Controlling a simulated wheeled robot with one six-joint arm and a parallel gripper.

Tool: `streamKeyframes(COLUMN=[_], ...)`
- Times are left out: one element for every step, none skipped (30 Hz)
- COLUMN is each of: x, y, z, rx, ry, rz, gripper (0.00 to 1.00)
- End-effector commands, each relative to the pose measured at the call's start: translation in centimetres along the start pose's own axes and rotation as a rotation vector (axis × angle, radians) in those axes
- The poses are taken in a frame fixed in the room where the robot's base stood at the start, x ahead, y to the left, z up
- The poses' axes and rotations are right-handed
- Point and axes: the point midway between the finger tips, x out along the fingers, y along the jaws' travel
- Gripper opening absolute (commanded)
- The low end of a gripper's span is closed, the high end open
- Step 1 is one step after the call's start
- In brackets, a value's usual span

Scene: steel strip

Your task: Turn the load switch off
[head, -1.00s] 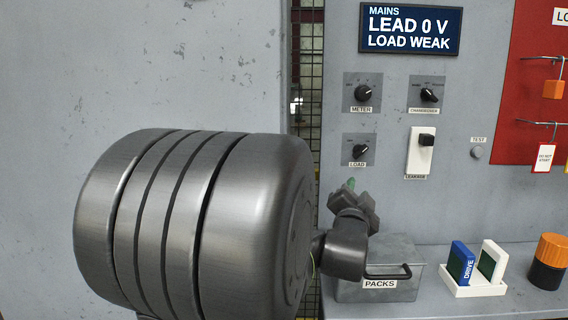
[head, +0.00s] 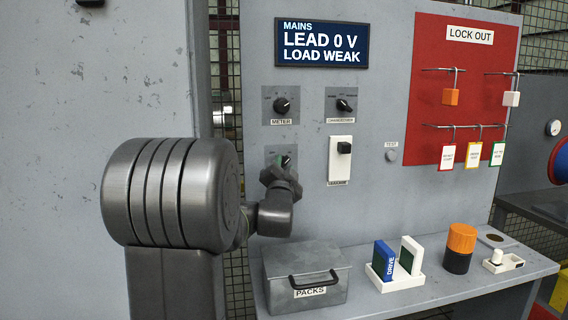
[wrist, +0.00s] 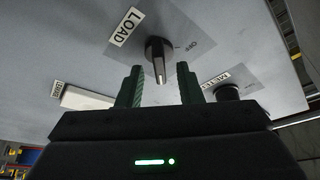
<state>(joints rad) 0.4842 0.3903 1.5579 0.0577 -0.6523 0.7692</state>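The load switch is a dark rotary knob (wrist: 158,58) on a grey plate, with a LOAD label (wrist: 126,26) beside it in the wrist view. An OFF mark (wrist: 190,47) is printed beside the knob, and the knob's long grip does not point at it. My gripper (wrist: 160,84) is open, with one finger on each side of the knob's near end; I cannot tell whether they touch it. In the head view my gripper (head: 282,176) is at the load switch (head: 288,160) and partly covers it. The display (head: 321,44) reads LEAD 0 V, LOAD WEAK.
The METER knob (head: 282,105) is above the load switch, the changeover knob (head: 344,105) up and right, and the white leakage switch (head: 340,170) to the right. Below are a PACKS box (head: 306,274), a DRIVE pack (head: 385,262) and an orange-black cylinder (head: 460,248).

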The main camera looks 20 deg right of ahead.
Motion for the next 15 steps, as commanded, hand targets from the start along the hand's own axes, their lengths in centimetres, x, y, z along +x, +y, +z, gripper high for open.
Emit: streamKeyframes(x=[0.48,0.67,0.87,0.97,1.04,1.11,1.13,1.14,1.14,1.14,1.13,1.12,1.12,1.12,1.12], y=[-0.04,-0.02,0.01,0.02,0.03,0.03,0.03,0.03,0.03,0.03,0.03,0.03,0.03,0.03,0.02], z=[-0.05,-0.04,-0.01,0.00,0.01,0.01,0.01,0.01,0.01,0.01,0.01,0.01,0.01,0.01,0.01], rx=[0.000,0.000,0.000,0.000,0.000,0.000,0.000,0.000,0.000,0.000,0.000,0.000,0.000,0.000,0.000], ry=[0.000,0.000,0.000,0.000,0.000,0.000,0.000,0.000,0.000,0.000,0.000,0.000,0.000,0.000,0.000], rz=[0.000,0.000,0.000,0.001,0.001,0.000,0.000,0.000,0.000,0.000,0.000,0.000,0.000,0.000,0.000], gripper=[0.33,0.33,0.33,0.33,0.33,0.33,0.33,0.33,0.33,0.33,0.33,0.33,0.33,0.27,0.19])
